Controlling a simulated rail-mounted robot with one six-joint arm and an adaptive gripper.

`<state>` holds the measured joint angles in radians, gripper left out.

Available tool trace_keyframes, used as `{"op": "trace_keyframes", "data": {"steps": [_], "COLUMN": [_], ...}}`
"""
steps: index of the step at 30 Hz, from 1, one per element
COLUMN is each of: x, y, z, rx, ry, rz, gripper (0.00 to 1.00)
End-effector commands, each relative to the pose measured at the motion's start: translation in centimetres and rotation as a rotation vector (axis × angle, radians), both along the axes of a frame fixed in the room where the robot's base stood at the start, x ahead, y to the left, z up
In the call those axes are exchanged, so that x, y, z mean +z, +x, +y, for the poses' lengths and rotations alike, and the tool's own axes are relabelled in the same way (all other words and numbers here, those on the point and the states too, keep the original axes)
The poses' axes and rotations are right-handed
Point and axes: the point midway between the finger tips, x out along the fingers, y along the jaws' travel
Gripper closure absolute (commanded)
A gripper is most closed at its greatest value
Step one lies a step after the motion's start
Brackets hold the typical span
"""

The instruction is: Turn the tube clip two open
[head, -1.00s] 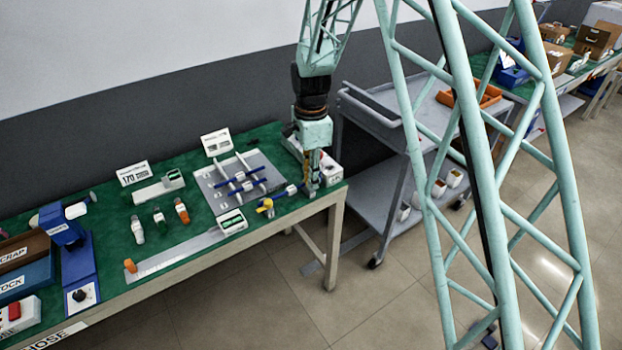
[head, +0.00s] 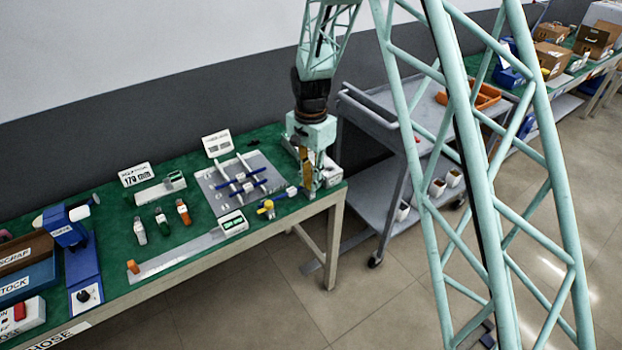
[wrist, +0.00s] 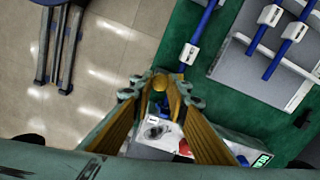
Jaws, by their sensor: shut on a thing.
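My gripper (wrist: 160,84) points down at the right end of the green bench, and it also shows in the head view (head: 306,190). Its yellow fingertips are closed together on a small blue part (wrist: 158,103), mostly hidden between the fingers. A blue tube (wrist: 203,22) with a white clip (wrist: 190,53) runs up to just beside the fingertips. More blue tubes with white clips (wrist: 295,31) lie across the grey board (head: 211,187). I cannot tell from any label which clip is number two. The held part's turn angle is not clear.
A white box with a red part (wrist: 158,132) sits below the fingers in the wrist view. A yellow-topped piece (head: 266,206) stands at the bench's front edge. A grey cart (head: 385,120) stands to the right.

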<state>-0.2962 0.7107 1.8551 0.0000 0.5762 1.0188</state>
Motion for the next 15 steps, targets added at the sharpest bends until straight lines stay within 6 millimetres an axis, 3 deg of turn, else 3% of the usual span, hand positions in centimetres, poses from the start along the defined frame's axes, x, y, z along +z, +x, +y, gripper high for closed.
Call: {"op": "trace_keyframes", "data": {"steps": [15], "x": [0.09], "y": [0.07], "z": [0.03], "rx": [0.403], "ry": [0.000], "rz": [-0.001], "gripper": [0.96]}}
